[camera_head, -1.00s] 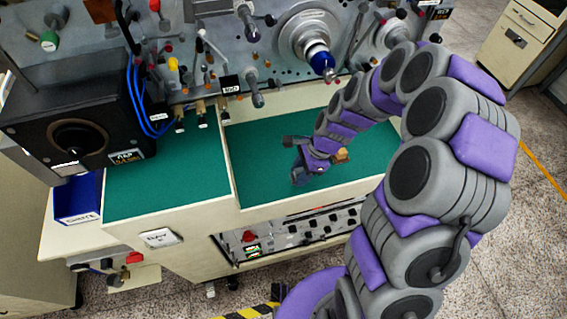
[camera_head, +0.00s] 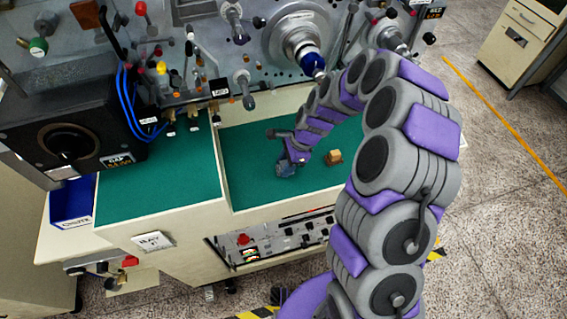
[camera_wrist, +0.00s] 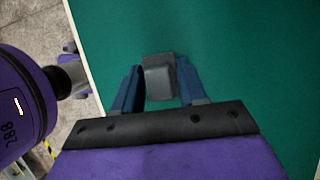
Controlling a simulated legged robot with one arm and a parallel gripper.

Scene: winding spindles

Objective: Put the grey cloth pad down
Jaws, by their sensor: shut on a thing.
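The grey cloth pad (camera_wrist: 159,76) is a small dark grey block between the two blue fingers of my gripper (camera_wrist: 155,88) in the wrist view. My gripper is shut on it, and the pad sticks out past the fingertips. Green mat lies behind it; I cannot tell whether the pad touches the mat. In the head view my gripper (camera_head: 286,168) is over the right green work surface (camera_head: 262,190), near its middle. The pad is too small to make out clearly there.
A small tan block (camera_head: 333,157) sits on the mat just right of my gripper. The machine panel (camera_head: 215,60) with knobs and spindles rises behind. A black box (camera_head: 70,130) and blue bin (camera_head: 73,200) stand left. The left green surface (camera_head: 160,185) is clear.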

